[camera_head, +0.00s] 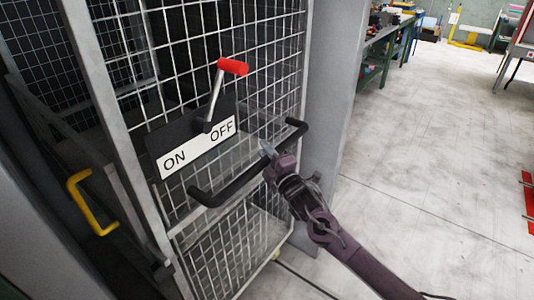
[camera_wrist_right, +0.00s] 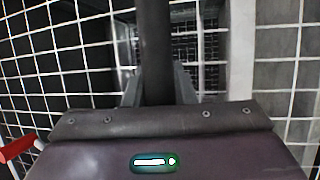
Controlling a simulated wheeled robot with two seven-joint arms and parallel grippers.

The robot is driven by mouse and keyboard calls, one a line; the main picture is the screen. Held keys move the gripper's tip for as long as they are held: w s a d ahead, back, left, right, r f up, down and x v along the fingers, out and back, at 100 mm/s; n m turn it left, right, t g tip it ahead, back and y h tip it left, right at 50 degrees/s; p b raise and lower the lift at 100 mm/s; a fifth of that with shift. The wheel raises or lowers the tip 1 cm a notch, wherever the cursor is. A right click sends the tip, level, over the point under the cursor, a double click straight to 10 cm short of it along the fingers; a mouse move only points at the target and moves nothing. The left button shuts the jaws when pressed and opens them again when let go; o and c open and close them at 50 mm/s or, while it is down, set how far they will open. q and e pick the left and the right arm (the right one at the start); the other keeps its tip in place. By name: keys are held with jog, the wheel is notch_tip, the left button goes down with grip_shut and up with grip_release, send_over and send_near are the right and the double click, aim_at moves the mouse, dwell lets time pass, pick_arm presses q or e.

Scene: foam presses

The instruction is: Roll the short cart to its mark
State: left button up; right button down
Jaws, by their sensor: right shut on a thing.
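The cart (camera_head: 150,122) is a grey-framed wire-mesh cage standing at the left of the head view. A black push handle (camera_head: 232,188) runs across its near face. My right gripper (camera_head: 268,152) is shut on this handle, right of its middle. In the right wrist view the dark handle bar (camera_wrist_right: 155,50) runs upright between my fingers. A lever with a red grip (camera_head: 232,67) stands up at an ON/OFF plate (camera_head: 197,144) in front of the mesh. My left gripper is not in view. I cannot make out a floor mark for the cart.
A grey post (camera_head: 333,90) stands close to the right of the cart. A yellow handle (camera_head: 88,203) is at the left. Green workbenches (camera_head: 385,40) line the back. The pale floor (camera_head: 440,130) at the right is largely open, with a red object (camera_head: 528,200) at the edge.

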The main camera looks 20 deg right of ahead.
jog(key=shift+f, duration=0.1)
jog(key=c, duration=1.2)
grip_release()
jog(key=shift+a, duration=0.15)
jog(key=b+v, duration=0.1)
jog(key=v, duration=0.6)
jog(key=shift+s, duration=0.35)
